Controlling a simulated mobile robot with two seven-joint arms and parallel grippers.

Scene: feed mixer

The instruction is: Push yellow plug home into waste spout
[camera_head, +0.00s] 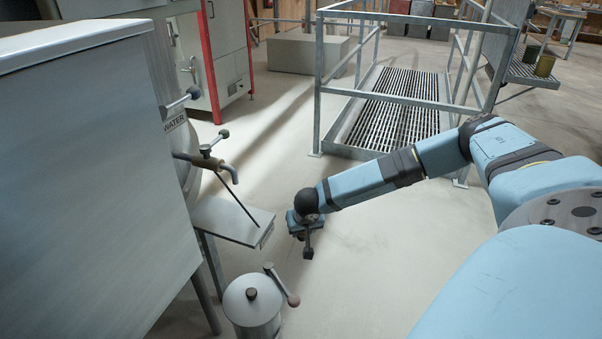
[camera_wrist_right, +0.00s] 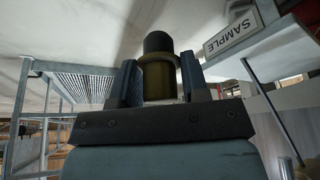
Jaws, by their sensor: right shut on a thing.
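My right gripper (camera_wrist_right: 160,82) is shut on the yellow plug (camera_wrist_right: 162,76). In the right wrist view the plug is a dull olive-yellow cylinder between the two fingers, with a black cylindrical part at its upper end. In the head view my right gripper (camera_head: 306,232) hangs over the floor, just right of a grey shelf, and the plug's yellow cannot be made out there. I cannot pick out the waste spout in either view. My left gripper is not in view.
A shelf (camera_head: 232,219) juts from the large grey tank (camera_head: 90,180) below a water tap (camera_head: 208,163). A lidded metal canister (camera_head: 252,303) stands in front. A SAMPLE plate (camera_wrist_right: 233,34) shows in the wrist view. A railed grating platform (camera_head: 400,105) stands behind; floor between is clear.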

